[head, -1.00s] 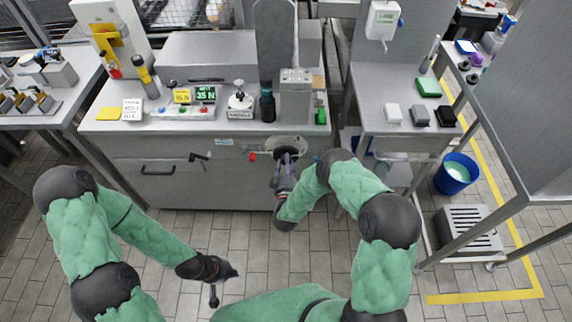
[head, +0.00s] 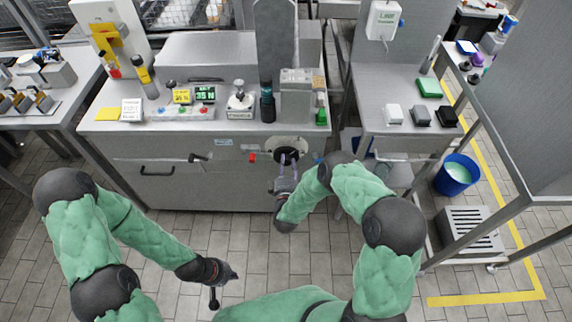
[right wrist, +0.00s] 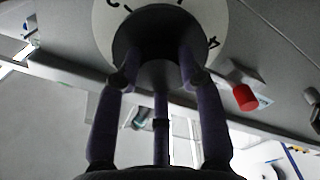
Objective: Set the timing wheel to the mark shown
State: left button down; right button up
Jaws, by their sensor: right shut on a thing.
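The timing wheel (head: 303,144) is a pale round dial with a dark hub on the front of the grey cabinet. In the right wrist view its white face (right wrist: 220,20) carries dark marks, partly cut off by the frame. My right gripper (head: 287,160) is shut on the dark hub (right wrist: 150,35), and its purple-grey fingers stand around it in the right wrist view (right wrist: 160,75). The fingers hide part of the wheel. My left gripper (head: 228,277) hangs low over the floor, away from the cabinet. Its finger opening is unclear.
A red knob (head: 252,157) sits left of the wheel, and a black lever (head: 198,157) further left. On the cabinet top stand small displays (head: 205,94), a dark bottle (head: 267,104) and a green bottle (head: 321,112). A blue bucket (head: 456,175) stands at the right.

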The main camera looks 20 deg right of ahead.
jog(key=shift+s+f, duration=0.2)
jog(key=shift+f, duration=0.1)
jog(key=o, duration=1.1)
jog(key=shift+o, duration=0.2)
jog(key=shift+w+d+r, duration=0.1)
jog(key=v, duration=1.2)
